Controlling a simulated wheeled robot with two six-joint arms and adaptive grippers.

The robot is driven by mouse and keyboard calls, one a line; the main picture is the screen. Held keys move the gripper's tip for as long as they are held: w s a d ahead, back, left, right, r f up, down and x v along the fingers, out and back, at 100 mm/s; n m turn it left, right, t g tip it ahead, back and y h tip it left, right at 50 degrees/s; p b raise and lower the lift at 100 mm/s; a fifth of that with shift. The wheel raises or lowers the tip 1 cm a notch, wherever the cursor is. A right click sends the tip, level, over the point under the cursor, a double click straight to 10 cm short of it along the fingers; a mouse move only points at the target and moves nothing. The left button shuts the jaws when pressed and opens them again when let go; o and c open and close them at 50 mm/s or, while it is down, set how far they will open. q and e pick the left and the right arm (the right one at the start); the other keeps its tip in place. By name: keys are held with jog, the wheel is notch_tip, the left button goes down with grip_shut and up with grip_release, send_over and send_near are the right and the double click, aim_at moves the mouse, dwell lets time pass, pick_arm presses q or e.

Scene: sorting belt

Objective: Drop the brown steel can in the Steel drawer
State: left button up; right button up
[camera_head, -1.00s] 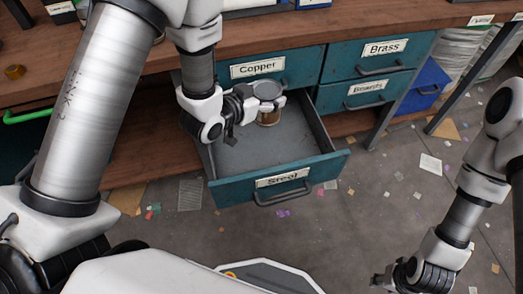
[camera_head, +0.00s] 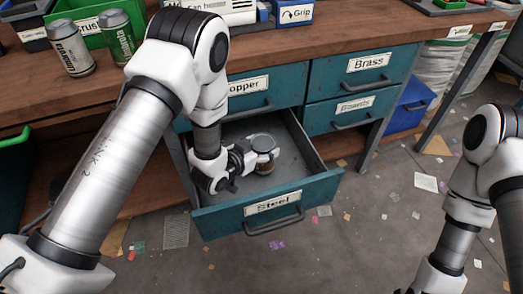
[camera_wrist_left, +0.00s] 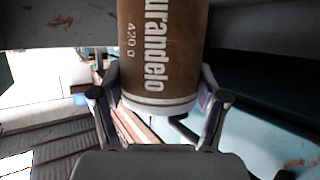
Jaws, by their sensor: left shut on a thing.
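In the left wrist view the brown can (camera_wrist_left: 160,50) shows white lettering and a pale rim, with a finger on each side. My left gripper is shut on it. I cannot tell whether the can's base touches the drawer floor. My right arm hangs at the lower right; its gripper is almost wholly cut off by the bottom edge.
The Copper drawer (camera_head: 262,92), Brass drawer (camera_head: 350,72) and Boards drawer (camera_head: 345,112) are closed. A blue bin (camera_head: 410,105) is under the bench. Scraps litter the floor.

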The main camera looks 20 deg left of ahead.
pick_arm(q)
jog(key=shift+f, duration=0.3)
jog(key=shift+s+f, duration=0.1)
jog(key=shift+f, duration=0.5)
jog(key=o, duration=1.1)
jog(key=shift+r, duration=0.1)
jog(key=shift+s+a+r+p, duration=0.15)
jog(key=shift+s+r+p, duration=0.05)
jog(key=shift+r, duration=0.2)
jog(key=shift+s+a+r+p, duration=0.1)
jog(key=shift+s+r+p, duration=0.1)
jog(key=shift+r, duration=0.2)
jog(key=p+v, duration=0.1)
jog(key=v, duration=0.5)
jog(key=shift+s, duration=0.25)
